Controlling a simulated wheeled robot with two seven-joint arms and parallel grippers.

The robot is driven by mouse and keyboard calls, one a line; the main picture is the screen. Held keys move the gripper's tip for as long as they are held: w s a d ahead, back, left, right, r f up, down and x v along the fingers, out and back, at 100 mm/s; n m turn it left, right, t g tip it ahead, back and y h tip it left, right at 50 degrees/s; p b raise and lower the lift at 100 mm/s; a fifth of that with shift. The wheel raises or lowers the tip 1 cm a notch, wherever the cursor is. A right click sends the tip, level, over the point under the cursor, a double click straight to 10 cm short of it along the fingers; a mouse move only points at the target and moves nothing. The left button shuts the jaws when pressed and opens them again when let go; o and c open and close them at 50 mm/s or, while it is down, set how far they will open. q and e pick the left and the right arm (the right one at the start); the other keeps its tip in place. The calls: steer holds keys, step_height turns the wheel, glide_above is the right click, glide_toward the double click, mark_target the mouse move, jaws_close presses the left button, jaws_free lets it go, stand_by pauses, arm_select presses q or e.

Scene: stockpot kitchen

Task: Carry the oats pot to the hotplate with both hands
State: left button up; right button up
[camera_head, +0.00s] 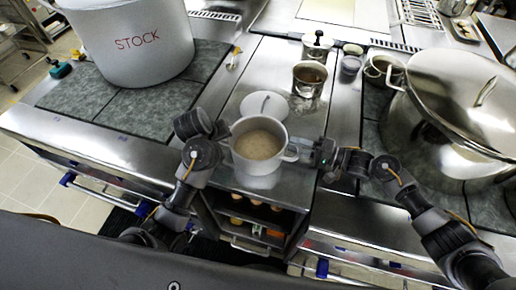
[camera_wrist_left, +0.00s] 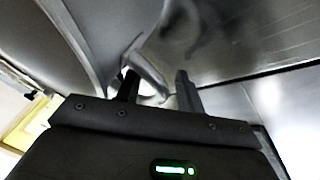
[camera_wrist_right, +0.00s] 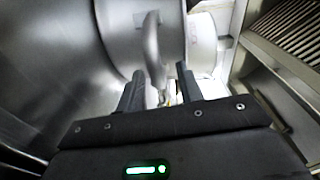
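The oats pot (camera_head: 258,168), a light metal pot filled with beige oats, stands upright on the steel counter in front of me. My left gripper (camera_head: 225,133) is at its left handle. In the left wrist view the fingers (camera_wrist_left: 157,88) are apart, with the handle (camera_wrist_left: 150,75) between or just beyond their tips. My right gripper (camera_head: 316,155) is at the right handle (camera_head: 291,154). In the right wrist view its fingers (camera_wrist_right: 160,85) are apart on either side of the handle (camera_wrist_right: 154,50). Dark grey hotplate surfaces lie at left (camera_head: 75,103) and right, under other pots.
A large STOCK pot (camera_head: 135,45) stands on the left plates. A big lidded steel pot (camera_head: 440,140) stands at right. Behind the oats pot are a pale round lid (camera_head: 265,106), a steel canister (camera_head: 308,80) and small cups. An open shelf (camera_head: 250,222) is below the counter.

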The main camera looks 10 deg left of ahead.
arm_select(q)
steer(key=shift+c, duration=0.5)
arm_select(e)
steer(key=shift+c, duration=0.5)
arm_select(q)
jaws_close()
arm_select(e)
jaws_close()
